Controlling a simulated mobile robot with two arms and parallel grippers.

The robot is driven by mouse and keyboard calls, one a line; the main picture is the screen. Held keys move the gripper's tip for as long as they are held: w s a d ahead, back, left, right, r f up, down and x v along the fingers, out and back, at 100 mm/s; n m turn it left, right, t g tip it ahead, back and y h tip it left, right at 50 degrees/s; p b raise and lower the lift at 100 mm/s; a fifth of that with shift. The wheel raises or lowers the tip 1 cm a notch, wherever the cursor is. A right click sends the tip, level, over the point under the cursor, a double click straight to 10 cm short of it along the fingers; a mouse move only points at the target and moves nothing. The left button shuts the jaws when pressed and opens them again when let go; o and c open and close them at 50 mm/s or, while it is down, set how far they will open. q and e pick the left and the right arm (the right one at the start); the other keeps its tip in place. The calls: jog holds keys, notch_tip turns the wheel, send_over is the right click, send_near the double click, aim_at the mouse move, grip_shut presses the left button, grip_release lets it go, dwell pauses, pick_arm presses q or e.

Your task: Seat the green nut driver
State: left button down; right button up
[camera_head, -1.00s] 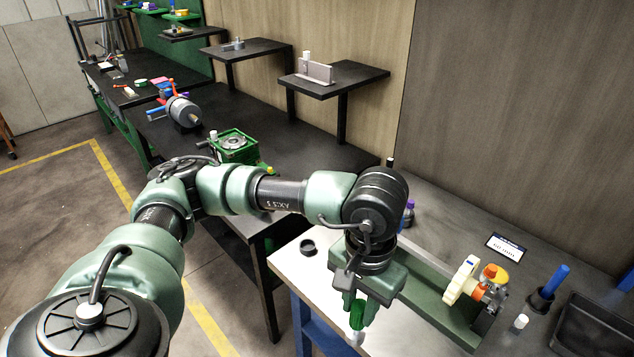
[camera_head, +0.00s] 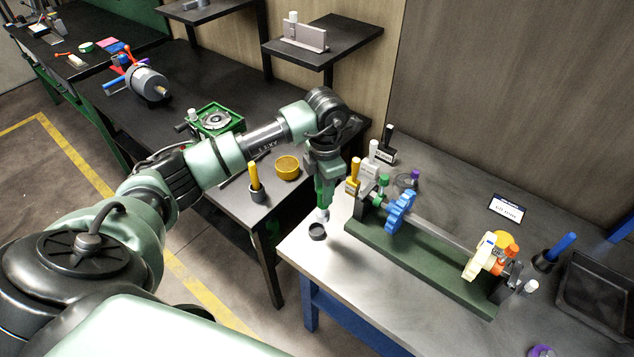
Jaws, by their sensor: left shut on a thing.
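My left gripper (camera_head: 324,183) points down over the near left corner of the light workbench (camera_head: 340,265). It is shut on the green nut driver (camera_head: 323,199), which hangs roughly upright. Most of its handle is hidden by the jaws; its pale lower end shows. My right gripper is out of view.
Right of the gripper, a green conveyor base (camera_head: 420,262) carries a shaft with a blue gear (camera_head: 400,211). A yellow-handled tool (camera_head: 254,177) stands in a black holder on the dark table, beside a yellow bowl (camera_head: 287,168). A blue-handled tool (camera_head: 558,247) stands far right.

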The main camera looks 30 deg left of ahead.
pick_arm(q)
jog(key=a+f+n, duration=0.1)
jog(key=a+n, duration=0.1)
jog(key=shift+f+n, duration=0.15)
jog(key=shift+n, duration=0.25)
jog(key=shift+a, duration=0.1)
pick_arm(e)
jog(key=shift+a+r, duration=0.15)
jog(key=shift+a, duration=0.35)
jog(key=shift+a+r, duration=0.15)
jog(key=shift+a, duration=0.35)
pick_arm(q)
jog(key=shift+f, duration=0.1)
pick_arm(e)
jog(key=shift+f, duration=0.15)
pick_arm(q)
notch_tip(320, 180, down, 4)
jog(key=b, duration=0.3)
jog(key=shift+w+f+b, duration=0.1)
jog(key=shift+f+b, duration=0.05)
jog(key=shift+b, duration=0.25)
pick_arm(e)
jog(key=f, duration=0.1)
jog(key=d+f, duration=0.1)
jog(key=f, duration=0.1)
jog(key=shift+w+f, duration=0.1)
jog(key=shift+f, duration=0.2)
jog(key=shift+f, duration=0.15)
